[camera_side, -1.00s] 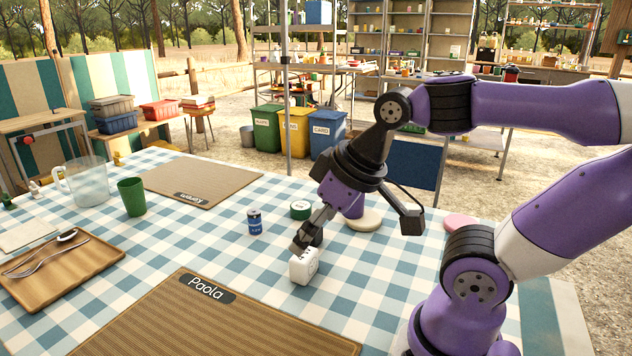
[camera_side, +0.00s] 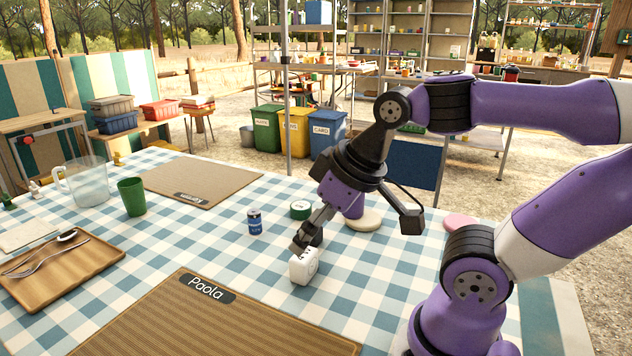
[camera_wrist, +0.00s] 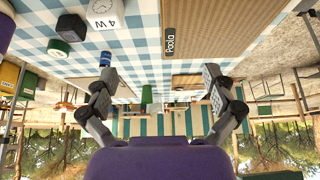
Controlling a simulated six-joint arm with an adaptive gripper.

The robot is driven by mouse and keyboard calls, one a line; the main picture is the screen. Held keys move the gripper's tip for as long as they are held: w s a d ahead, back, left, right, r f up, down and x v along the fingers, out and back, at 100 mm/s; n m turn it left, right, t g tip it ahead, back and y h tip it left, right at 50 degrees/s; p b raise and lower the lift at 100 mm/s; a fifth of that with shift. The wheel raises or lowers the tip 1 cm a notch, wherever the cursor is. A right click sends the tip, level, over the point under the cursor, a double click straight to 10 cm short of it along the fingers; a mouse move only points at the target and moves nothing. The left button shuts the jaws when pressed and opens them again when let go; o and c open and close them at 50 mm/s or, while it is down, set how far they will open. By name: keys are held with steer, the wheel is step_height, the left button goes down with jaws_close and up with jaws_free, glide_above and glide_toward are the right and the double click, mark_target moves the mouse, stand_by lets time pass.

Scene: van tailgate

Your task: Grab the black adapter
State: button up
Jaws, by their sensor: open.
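The black adapter (camera_wrist: 68,28) is a small dark block at the upper left of the wrist view, between the white block marked "4 W" (camera_wrist: 103,12) and the green-topped round tin (camera_wrist: 57,48). In the side view the adapter (camera_side: 317,238) is mostly hidden behind my gripper's finger, just behind the white block (camera_side: 303,266). My gripper (camera_side: 300,242) hangs tilted over this spot. In the wrist view its two fingers (camera_wrist: 160,76) are spread wide with nothing between them. The side view does not show whether a finger touches the adapter.
A blue can (camera_side: 254,222), the green tin (camera_side: 300,209) and a beige disc (camera_side: 365,220) stand close by. The Paola mat (camera_side: 220,325) lies in front. A wooden tray (camera_side: 85,270), green cup (camera_side: 132,196) and clear jug (camera_side: 86,182) are at left. Checked cloth between is clear.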

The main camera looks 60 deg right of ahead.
stand_by(0.3)
steer(key=shift+g, duration=0.6)
steer(key=w+d+f, duration=0.3)
steer(key=d+f, duration=0.1)
steer(key=d, duration=0.2)
steer(key=w+d+f, duration=0.3)
steer(key=d+f, duration=0.1)
steer(key=d, duration=0.3)
steer(key=w+d+f, duration=0.3)
steer(key=d, duration=0.3)
steer(key=shift+w+d+f, duration=0.4)
steer(key=shift+x, duration=2.7)
steer(key=shift+d, duration=0.1)
steer(key=c, duration=1.3)
